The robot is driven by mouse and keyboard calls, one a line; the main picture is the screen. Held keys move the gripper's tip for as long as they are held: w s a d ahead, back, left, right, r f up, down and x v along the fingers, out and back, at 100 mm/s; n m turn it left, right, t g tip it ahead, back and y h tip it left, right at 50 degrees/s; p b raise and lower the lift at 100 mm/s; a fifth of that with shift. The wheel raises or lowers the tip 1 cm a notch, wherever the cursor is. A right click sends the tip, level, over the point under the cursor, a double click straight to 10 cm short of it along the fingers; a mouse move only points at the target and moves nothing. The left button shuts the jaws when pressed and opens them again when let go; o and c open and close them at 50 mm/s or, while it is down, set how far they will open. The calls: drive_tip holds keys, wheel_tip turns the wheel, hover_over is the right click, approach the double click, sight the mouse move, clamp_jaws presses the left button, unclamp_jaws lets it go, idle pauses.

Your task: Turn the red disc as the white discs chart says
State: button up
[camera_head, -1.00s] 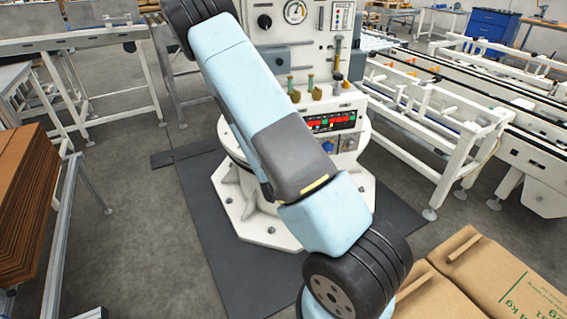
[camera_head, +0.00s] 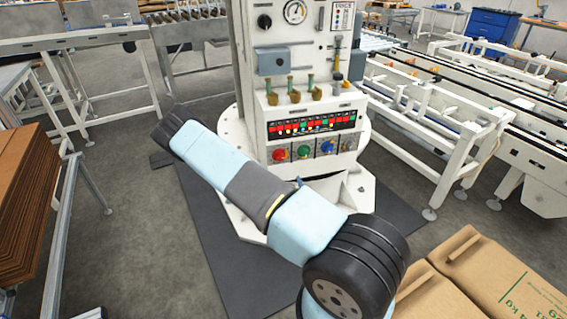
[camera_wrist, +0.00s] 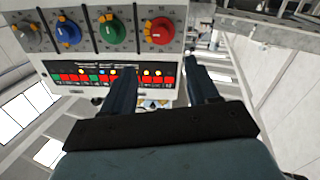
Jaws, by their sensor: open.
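The red disc (camera_head: 279,155) is the leftmost of a row of round dials on the machine's front panel. The wrist view shows the panel upside down, with the red disc (camera_wrist: 160,31) at the right end and an orange mark beside it. The white discs chart (camera_head: 342,17) is at the upper right of the machine face; its rows are too small to read. My gripper (camera_wrist: 158,72) is open and empty, its two dark fingers pointing toward the panel, with the red disc beyond the gap between them. In the head view I cannot make out the gripper; the arm hides part of the machine.
Green (camera_head: 304,151), blue (camera_head: 327,147) and grey (camera_head: 348,144) dials sit beside the red disc. A lit display (camera_head: 312,125) is above them, and brass-coloured levers (camera_head: 295,95) stand higher. Cartons (camera_head: 470,275) lie at the lower right; a white conveyor (camera_head: 430,110) is to the right.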

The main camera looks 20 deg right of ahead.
sight(282, 158)
drive_tip(key=x, duration=1.3)
drive_tip(key=shift+w, duration=0.35)
drive_tip(key=c, duration=1)
drive_tip(key=shift+d, duration=0.1)
drive_tip(key=shift+c, duration=0.2)
drive_tip(key=shift+n, duration=0.3)
drive_tip(key=shift+d+n, duration=0.1)
drive_tip(key=shift+n, duration=2.5)
drive_tip(key=shift+s, duration=0.1)
